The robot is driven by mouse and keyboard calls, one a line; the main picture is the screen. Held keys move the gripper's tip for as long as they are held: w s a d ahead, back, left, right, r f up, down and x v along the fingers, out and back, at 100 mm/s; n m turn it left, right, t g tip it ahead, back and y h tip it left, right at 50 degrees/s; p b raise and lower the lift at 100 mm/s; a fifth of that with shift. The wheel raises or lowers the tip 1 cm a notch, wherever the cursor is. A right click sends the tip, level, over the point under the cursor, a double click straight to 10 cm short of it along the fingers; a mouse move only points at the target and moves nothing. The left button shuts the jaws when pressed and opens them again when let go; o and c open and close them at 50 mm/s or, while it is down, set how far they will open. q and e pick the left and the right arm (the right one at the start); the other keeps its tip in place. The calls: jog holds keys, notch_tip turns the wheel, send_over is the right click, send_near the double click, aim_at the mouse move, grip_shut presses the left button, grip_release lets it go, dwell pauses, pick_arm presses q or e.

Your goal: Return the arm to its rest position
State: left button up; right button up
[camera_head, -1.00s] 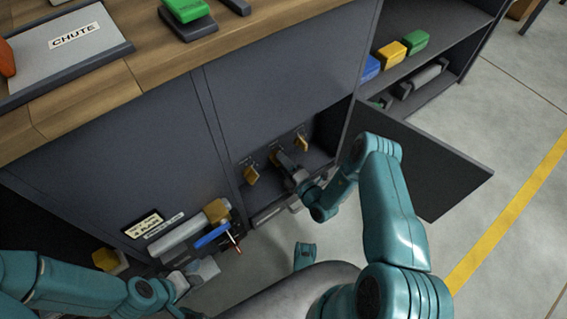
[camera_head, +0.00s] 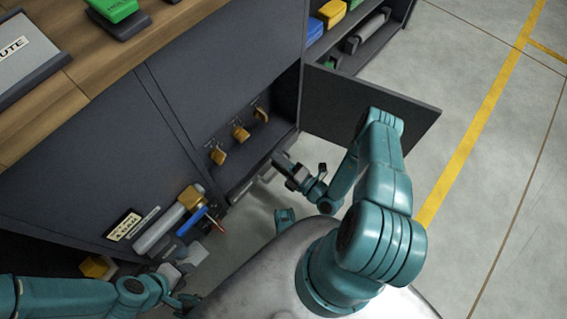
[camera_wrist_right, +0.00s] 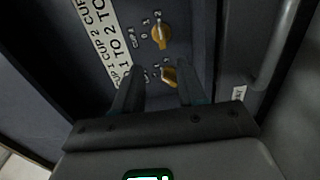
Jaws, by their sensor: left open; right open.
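My right gripper (camera_head: 280,163) is in front of the open cabinet bay, apart from the row of orange knobs (camera_head: 240,132) inside it. In the right wrist view its two dark fingers (camera_wrist_right: 160,92) are spread and empty. Beyond them are an orange knob (camera_wrist_right: 160,36) with numbers around it and a second knob (camera_wrist_right: 170,76), partly hidden behind the fingers. My left gripper (camera_head: 183,264) is low at the left, beside the grey unit at the cabinet front; its fingers are hard to make out.
An open dark door (camera_head: 375,105) stands to the right of the bay, close to my right arm. A grey cylinder unit (camera_head: 160,228) with a blue part (camera_head: 191,221) projects from the cabinet at left. The floor (camera_head: 480,190) at right is clear.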

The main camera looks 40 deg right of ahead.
jog(key=shift+s+d, duration=0.1)
jog(key=shift+s, duration=0.95)
